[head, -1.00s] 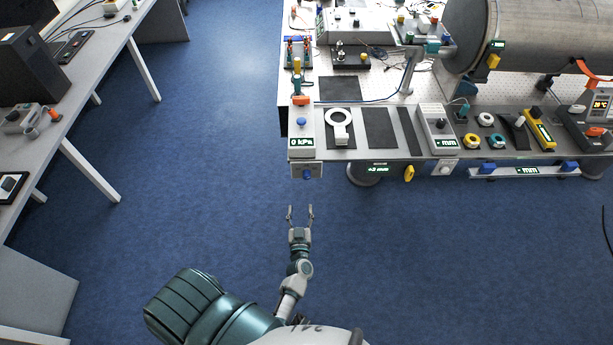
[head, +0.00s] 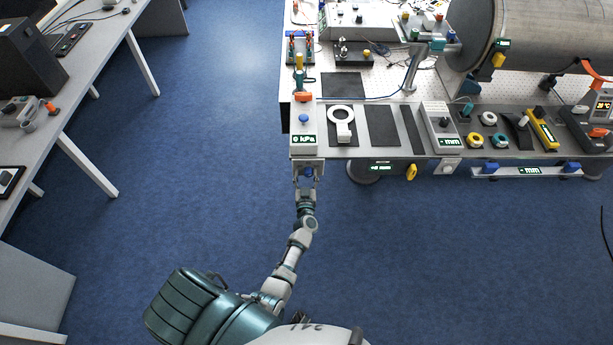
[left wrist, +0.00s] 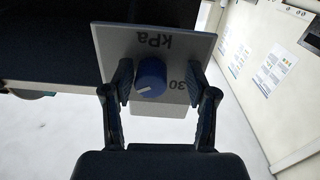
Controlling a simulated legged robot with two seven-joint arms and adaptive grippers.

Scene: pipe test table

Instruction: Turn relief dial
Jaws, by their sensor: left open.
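The relief dial is a round blue knob (left wrist: 151,77) with a white pointer line, on a light plate (left wrist: 113,50) marked "kPa" and "30" in the left wrist view. In the head view the blue knob (head: 309,172) is on the table's front edge, below the box with the "kPa" display (head: 304,139). My left gripper (head: 308,177) is open at the knob. In the left wrist view its two fingers (left wrist: 159,80) stand on either side of the knob, with a visible gap on the right; contact on the left cannot be told. My right gripper is not in view.
The table's front edge (head: 398,158) carries a yellow handle (head: 411,172) and a rail with blue ends (head: 525,170) to the right. A large metal pipe (head: 545,35) lies at the back right. Blue floor is clear in front, and a side desk (head: 95,60) stands at the left.

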